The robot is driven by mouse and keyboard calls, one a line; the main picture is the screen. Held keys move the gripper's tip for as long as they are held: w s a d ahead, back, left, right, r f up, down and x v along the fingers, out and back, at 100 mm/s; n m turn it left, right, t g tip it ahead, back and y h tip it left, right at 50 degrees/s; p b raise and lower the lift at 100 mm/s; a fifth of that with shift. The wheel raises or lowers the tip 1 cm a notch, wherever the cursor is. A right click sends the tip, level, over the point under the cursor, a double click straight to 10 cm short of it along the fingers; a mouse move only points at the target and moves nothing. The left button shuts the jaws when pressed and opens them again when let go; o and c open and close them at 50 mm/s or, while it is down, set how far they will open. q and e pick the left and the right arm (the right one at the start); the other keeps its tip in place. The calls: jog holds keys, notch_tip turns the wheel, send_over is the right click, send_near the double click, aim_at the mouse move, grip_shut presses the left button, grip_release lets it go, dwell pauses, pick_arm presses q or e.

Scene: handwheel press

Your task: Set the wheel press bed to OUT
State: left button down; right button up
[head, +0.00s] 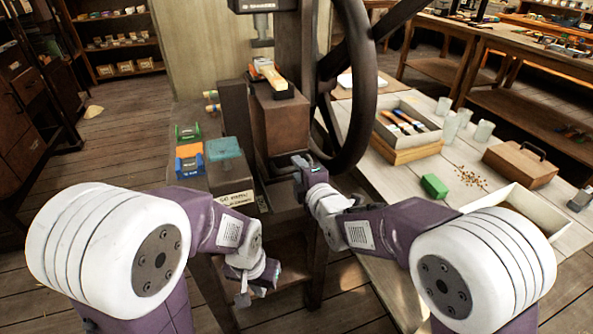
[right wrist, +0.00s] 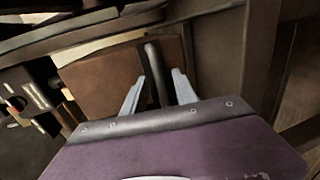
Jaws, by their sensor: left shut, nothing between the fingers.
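The wheel press stands in the middle of the head view, with a large dark handwheel (head: 372,95) on its right side. A brown block (head: 281,122) sits on the press, with coloured items on top. My right gripper (head: 300,163) is in front of this block, near the wheel's lower edge. In the right wrist view its fingers (right wrist: 159,90) are apart, with a dark rod (right wrist: 153,58) between them and gaps on either side. I cannot tell whether the rod touches a finger.
Left of the press, a teal box (head: 222,149) and other small boxes sit on a ledge with a paper label (head: 237,201). On the right, a pale table holds a tray of tools (head: 408,124), a green block (head: 434,186) and a brown case (head: 520,164).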

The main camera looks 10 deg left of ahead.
jog(key=shift+x, duration=0.95)
grip_shut()
dwell(0.7)
